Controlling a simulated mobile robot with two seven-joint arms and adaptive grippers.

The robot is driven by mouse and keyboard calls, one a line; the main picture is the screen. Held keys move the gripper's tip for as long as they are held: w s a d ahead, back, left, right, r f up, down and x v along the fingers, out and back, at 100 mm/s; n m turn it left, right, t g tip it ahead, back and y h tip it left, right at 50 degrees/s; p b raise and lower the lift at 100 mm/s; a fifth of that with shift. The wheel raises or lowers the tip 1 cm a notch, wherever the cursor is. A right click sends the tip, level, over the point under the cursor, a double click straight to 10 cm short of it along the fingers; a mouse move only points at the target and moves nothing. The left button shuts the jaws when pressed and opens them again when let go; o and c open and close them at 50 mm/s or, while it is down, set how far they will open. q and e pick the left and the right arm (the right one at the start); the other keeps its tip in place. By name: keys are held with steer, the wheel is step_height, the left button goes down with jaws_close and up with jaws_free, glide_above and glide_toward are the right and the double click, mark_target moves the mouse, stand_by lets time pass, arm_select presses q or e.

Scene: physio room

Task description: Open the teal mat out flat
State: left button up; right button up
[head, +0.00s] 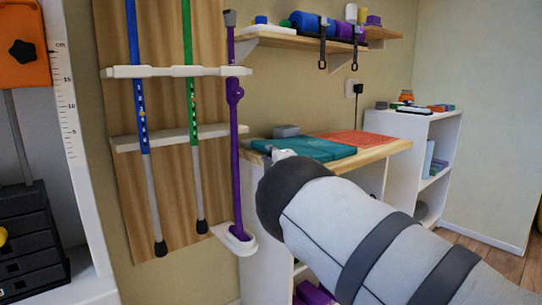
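The teal mat (312,147) lies on the wooden top of a white cabinet, near its left end. It looks like a flat slab with a thick front edge; I cannot make out its folds. My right arm comes in from the lower right and covers part of the cabinet. Only a small pale piece of my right gripper (284,154) shows past the dark wrist, at the mat's front left edge. Its fingers are hidden, and I cannot tell whether it touches the mat. My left gripper is out of view.
A red patterned mat (358,143) lies right of the teal one, and a small grey box (286,131) stands behind it. A purple stick (236,130) stands upright in a rack just left of the cabinet. A loaded wall shelf (290,39) hangs above.

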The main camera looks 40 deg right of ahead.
steer(key=shift+s, duration=0.1)
steer(key=v, duration=1.1)
steer(key=shift+s, duration=0.4)
steer(key=shift+a, duration=0.15)
